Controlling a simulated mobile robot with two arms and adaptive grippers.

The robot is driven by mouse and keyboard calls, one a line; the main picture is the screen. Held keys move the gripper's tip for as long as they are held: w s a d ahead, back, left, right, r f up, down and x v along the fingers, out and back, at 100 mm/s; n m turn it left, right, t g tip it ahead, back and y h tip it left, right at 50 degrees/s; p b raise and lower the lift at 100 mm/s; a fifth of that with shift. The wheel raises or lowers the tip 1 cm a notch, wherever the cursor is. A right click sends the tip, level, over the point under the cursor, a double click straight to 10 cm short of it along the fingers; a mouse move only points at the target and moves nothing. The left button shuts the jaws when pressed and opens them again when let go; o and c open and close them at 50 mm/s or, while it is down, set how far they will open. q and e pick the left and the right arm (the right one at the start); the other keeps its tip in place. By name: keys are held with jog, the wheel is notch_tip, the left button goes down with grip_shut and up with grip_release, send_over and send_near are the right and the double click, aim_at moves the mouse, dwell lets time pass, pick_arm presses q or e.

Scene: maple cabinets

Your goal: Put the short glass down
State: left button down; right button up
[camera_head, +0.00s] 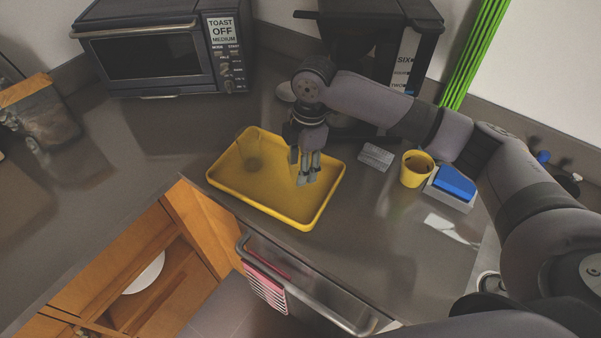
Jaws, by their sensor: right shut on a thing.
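My right gripper (306,177) points down over the right half of the yellow tray (232,188). Its fingers are shut on the short glass, which is so clear and so covered by the fingers that I can hardly make out its outline. I cannot tell whether the glass touches the tray floor. Another clear, glass-like thing (251,160) stands at the back left of the tray, apart from the gripper. My left gripper is not in view.
A toaster oven (150,55) and a black coffee machine (375,45) stand behind. A yellow cup (416,168) and a blue sponge (455,183) sit right of the tray. A glass-fronted block (40,110) is far left. The counter's front edge and an open cabinet lie nearer.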

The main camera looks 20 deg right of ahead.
notch_tip(320, 180, down, 4)
jog(key=shift+f+p, duration=0.1)
jog(key=shift+p, duration=0.25)
jog(key=shift+f, duration=0.1)
jog(key=o, duration=1.4)
jog(key=shift+f, duration=0.1)
jog(key=shift+c, duration=0.2)
jog(key=r+b, duration=0.1)
jog(key=r, duration=0.3)
jog(key=d+r+b, duration=0.1)
jog(key=r, duration=0.7)
jog(key=shift+w+d+r+b, duration=0.1)
jog(key=shift+d+b, duration=0.1)
jog(key=shift+b, duration=0.2)
